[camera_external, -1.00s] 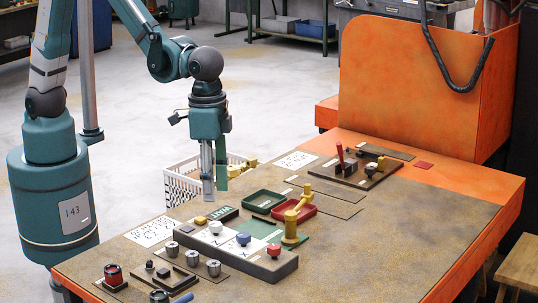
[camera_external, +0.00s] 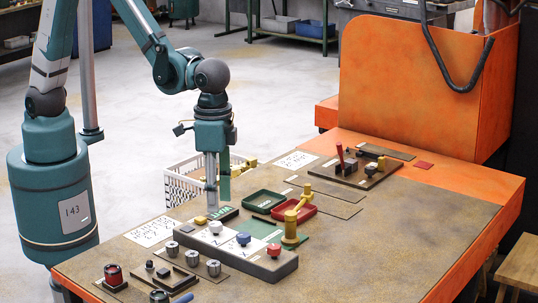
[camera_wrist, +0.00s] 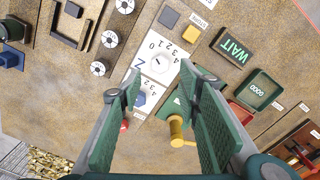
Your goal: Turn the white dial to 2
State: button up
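The white dial (camera_external: 215,227) sits at the left end of a dark box (camera_external: 262,266) with white number plates. In the wrist view the white dial (camera_wrist: 159,64) stands on a plate numbered 0 to 4. I cannot tell surely which number its mark meets. My gripper (camera_external: 217,206) points down above the table, over the white dial's end of the box and apart from it. In the wrist view my gripper's two fingers (camera_wrist: 160,84) are spread with nothing between the tips, and the white dial shows just beyond them.
A blue dial (camera_external: 243,239) and a red dial (camera_external: 273,250) share the box. A yellow lever (camera_external: 290,228) stands behind them. A green tray (camera_external: 263,202), a red tray (camera_external: 303,208) and a lit WAIT sign (camera_wrist: 232,48) are close by. The table's right front is clear.

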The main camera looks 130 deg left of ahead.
aim_at(217, 223)
jog(key=shift+f, duration=3.2)
jog(key=c, duration=0.9)
